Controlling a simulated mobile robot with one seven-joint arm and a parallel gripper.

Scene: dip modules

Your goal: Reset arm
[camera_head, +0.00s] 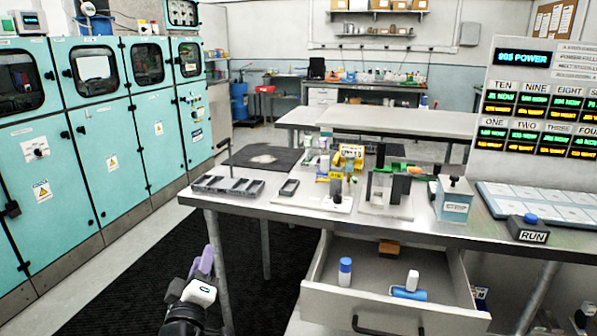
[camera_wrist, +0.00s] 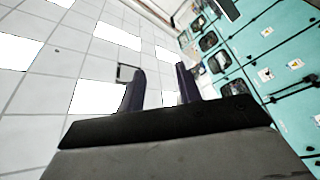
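My arm shows at the bottom left of the head view, in front of the table's left side. My gripper (camera_head: 204,262) has purple-grey fingers and points upward, clear of the table and of the drawer. In the wrist view my gripper (camera_wrist: 161,84) is open, with a wide gap between its two dark fingers. Ceiling tiles and lights show through the gap, and nothing is held.
The metal table (camera_head: 240,204) holds a dark tray (camera_head: 228,187), fixtures and a RUN button (camera_head: 528,229). Its drawer (camera_head: 395,316) stands open with bottles inside. Teal cabinets (camera_head: 65,180) line the left. Black floor matting (camera_head: 160,270) lies between.

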